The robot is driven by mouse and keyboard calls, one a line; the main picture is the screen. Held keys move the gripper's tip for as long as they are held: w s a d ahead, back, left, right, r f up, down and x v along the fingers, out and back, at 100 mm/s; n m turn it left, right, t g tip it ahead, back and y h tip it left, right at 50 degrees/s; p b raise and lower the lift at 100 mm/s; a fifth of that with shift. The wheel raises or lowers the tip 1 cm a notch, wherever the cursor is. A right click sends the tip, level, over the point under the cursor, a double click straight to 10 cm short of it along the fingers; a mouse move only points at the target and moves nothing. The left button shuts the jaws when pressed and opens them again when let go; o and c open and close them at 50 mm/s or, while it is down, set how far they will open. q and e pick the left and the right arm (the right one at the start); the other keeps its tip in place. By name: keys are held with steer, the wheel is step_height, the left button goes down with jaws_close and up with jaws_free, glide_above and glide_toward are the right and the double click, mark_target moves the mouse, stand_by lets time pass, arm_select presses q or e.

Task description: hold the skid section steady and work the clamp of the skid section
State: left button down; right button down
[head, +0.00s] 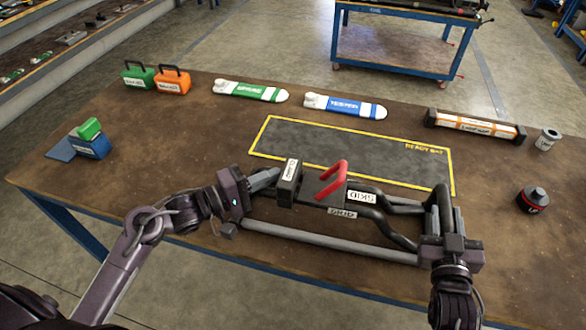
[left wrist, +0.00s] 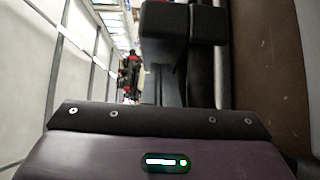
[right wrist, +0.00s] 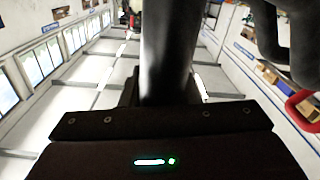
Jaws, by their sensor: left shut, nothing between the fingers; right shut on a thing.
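The skid section (head: 330,243) is a frame of black and grey tubes with a "SKID" label, at the near middle of the table. Its clamp has a red lever (head: 342,172), which stands raised and tilted above the black bar; it also shows at the right edge in the right wrist view (right wrist: 300,108). My left gripper (head: 272,178) is shut and empty, beside the black labelled block (head: 289,182) at the bar's left end. Whether it touches the block is unclear. My right gripper (head: 444,205) is shut on a black tube (right wrist: 168,50) at the frame's right end.
A yellow-edged dark mat (head: 340,150) lies empty behind the skid section.

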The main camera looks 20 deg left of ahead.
arm_select(q)
steer(key=shift+s+d, duration=0.1)
steer(key=shift+d, duration=0.35)
arm_select(e)
steer(key=shift+a, duration=0.15)
arm_select(q)
steer(key=shift+d, duration=0.1)
arm_select(e)
steer(key=shift+f, duration=0.1)
arm_select(q)
steer(key=s+a, duration=0.7)
steer(key=a, duration=0.4)
steer(key=shift+a, duration=0.35)
arm_select(e)
steer(key=c, duration=1)
jaws_free()
steer(key=shift+d, duration=0.2)
arm_select(q)
steer(key=shift+d, duration=0.1)
